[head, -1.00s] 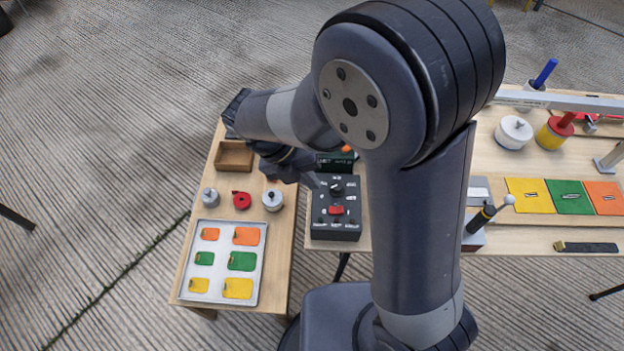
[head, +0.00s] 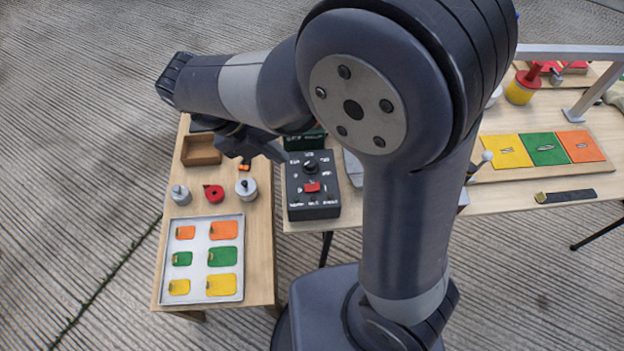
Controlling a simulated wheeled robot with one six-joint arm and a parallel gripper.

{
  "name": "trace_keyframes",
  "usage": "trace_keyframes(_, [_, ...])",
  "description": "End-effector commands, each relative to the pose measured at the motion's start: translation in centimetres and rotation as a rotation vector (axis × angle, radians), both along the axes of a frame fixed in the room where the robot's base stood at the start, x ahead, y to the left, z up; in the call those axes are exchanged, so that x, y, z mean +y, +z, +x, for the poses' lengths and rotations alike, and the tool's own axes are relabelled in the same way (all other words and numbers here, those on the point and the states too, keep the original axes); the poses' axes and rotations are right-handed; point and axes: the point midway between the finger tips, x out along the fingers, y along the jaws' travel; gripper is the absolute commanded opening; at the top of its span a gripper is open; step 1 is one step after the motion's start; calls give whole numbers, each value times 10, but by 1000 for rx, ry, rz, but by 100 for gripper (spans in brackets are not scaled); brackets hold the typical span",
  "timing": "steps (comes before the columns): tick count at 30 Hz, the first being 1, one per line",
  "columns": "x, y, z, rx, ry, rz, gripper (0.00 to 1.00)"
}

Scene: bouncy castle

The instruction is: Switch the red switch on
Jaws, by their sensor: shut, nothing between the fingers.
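The red switch (head: 312,187) is a small red rocker on the top face of a black control box (head: 313,212). The box also has a round black knob (head: 311,168) behind the switch and white labels. Which way the rocker is tipped is too small to tell. My gripper (head: 281,156) is shut and empty. It shows beyond and to the left of the switch, near the box's back left corner, apart from the switch. My arm partly hides the gripper and the area behind the box.
Left of the box, a wooden table holds a white tray (head: 201,295) of coloured pieces, grey weights, a red round object (head: 214,193) and a wooden box (head: 201,150). A dark green device (head: 304,141) stands behind the control box. Coloured panels (head: 547,149) lie at right.

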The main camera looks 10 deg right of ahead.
Motion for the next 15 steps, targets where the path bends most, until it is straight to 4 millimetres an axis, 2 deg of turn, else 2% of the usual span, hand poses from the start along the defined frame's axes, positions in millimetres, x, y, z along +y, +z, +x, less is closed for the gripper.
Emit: trace_keyframes(15, [-52,-88,-3,3,-3,-2,0])
